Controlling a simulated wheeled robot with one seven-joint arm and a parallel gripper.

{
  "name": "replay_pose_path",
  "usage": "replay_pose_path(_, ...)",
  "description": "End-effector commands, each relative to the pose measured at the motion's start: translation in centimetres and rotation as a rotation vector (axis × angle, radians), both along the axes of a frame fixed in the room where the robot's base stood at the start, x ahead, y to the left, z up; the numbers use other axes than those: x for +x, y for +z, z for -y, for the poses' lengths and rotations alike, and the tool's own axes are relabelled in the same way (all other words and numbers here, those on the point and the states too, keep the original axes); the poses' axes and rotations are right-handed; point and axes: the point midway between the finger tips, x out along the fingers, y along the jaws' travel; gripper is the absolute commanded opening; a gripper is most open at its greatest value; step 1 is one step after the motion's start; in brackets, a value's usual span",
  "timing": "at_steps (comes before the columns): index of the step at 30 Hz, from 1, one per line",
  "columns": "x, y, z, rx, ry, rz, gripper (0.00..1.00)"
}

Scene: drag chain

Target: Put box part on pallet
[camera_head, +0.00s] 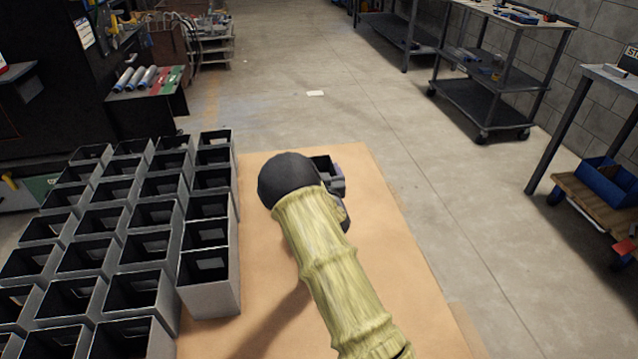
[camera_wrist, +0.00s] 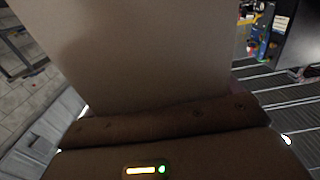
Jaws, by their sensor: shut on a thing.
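Grey open-topped boxes (camera_head: 211,289) stand upright in close rows on the left of the tan pallet top (camera_head: 385,215). My gripper (camera_head: 335,185) is over the bare tan area, to the right of the rows, partly hidden behind my arm. In the wrist view a plain, shaded flat face of the box part (camera_wrist: 150,55) fills the upper middle, close against the gripper. My gripper is shut on this box part. The fingertips are hidden, and in the head view my arm covers most of what is held.
The tan surface right of the box rows is clear. Grey floor (camera_head: 300,60) lies beyond it. Dark shelf carts (camera_head: 490,75) stand at the back right, a blue bin (camera_head: 605,180) at the right, and a bench with cylinders (camera_head: 145,80) at the back left.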

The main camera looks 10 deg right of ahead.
Motion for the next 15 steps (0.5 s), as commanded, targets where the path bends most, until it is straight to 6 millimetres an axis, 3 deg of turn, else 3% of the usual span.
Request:
replay_pose_path(10, 0.0, -3.5, 0.0, 0.0, 0.0, 0.002, 0.3)
replay_pose_path(15, 0.0, -3.6, 0.0, 0.001, 0.0, 0.004, 0.3)
